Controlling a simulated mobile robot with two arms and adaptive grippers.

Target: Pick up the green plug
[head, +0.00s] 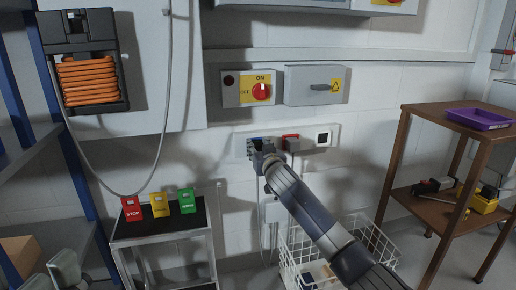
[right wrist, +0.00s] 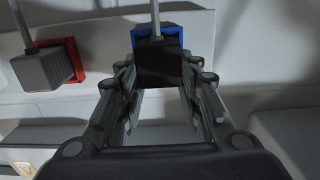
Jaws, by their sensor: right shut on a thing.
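My right gripper (head: 258,149) reaches the pale wall socket strip (head: 328,127). In the right wrist view my right gripper (right wrist: 160,88) is shut on a dark plug (right wrist: 160,64) with a grey cord running from it. The plug sits against a blue socket frame (right wrist: 183,36); I cannot tell if it is fully seated. It looks near black in shadow, and I see no clearly green plug. A grey plug (right wrist: 46,68) is beside it, at a red socket frame (right wrist: 76,56).
A small cart (head: 152,230) bears red, yellow and green (head: 187,200) cards. A white wire basket (head: 296,262) stands on the floor below the strip. A brown shelf (head: 436,122) with a purple tray (head: 478,119) is at right. Switch boxes (head: 315,86) hang above.

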